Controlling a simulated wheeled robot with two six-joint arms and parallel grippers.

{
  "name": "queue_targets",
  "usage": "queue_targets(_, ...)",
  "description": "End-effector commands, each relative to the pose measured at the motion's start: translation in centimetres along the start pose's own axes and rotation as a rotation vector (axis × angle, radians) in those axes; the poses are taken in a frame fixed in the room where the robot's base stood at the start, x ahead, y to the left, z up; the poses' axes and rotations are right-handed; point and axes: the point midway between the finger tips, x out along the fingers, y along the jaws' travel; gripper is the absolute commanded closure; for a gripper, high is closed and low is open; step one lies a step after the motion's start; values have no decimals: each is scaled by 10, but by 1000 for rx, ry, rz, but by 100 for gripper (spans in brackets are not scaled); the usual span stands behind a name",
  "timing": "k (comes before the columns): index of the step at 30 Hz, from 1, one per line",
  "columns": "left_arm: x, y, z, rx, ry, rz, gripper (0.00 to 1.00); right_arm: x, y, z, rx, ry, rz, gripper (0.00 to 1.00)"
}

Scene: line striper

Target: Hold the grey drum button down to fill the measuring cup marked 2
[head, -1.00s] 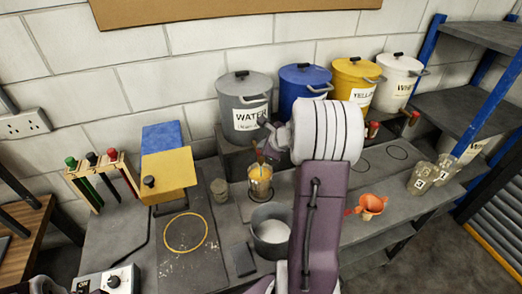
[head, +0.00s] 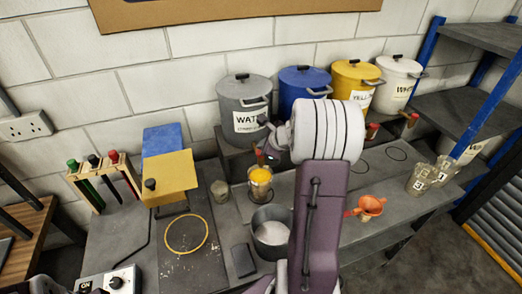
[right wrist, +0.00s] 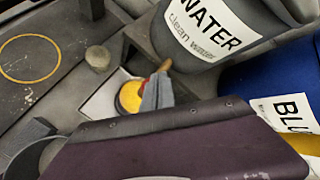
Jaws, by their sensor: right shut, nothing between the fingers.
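The grey drum (head: 245,105), labelled WATER, stands on the raised shelf at the back. It also shows in the right wrist view (right wrist: 215,30). A small reddish-brown part (right wrist: 165,65) shows at its foot; I cannot make out a separate button. A clear cup with yellow contents (head: 260,180) stands below the drum front; its mark is not readable. It also shows in the right wrist view (right wrist: 130,97). My right gripper (head: 269,153) is shut and empty, its fingers just beside the reddish-brown part and above the cup. Contact cannot be told.
Blue (head: 305,85), yellow (head: 352,85) and white (head: 400,80) drums stand in a row to the right. Two marked clear cups (head: 420,182) stand at the bench's right end. An orange funnel (head: 371,205) and a grey pot (head: 271,235) sit nearer.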

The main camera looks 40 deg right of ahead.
Motion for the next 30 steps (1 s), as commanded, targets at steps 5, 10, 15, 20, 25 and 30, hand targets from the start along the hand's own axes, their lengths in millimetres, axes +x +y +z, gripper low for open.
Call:
queue_targets(5,-2,0,0,0,0,0,64,-2,-1,1,0,0,0,100)
queue_targets(10,-3,0,0,0,0,0,64,-2,-2,2,0,-1,-1,100)
queue_targets(15,-15,0,-2,0,0,0,64,-12,-9,9,0,-1,-1,100)
queue_targets(20,-30,1,-3,0,0,0,64,-24,-18,17,1,-1,-1,100)
queue_targets(25,-46,1,-5,0,0,0,64,-35,-26,26,-1,-1,-1,100)
queue_targets(30,-47,1,-5,0,0,0,64,-37,-27,27,0,-1,-1,100)
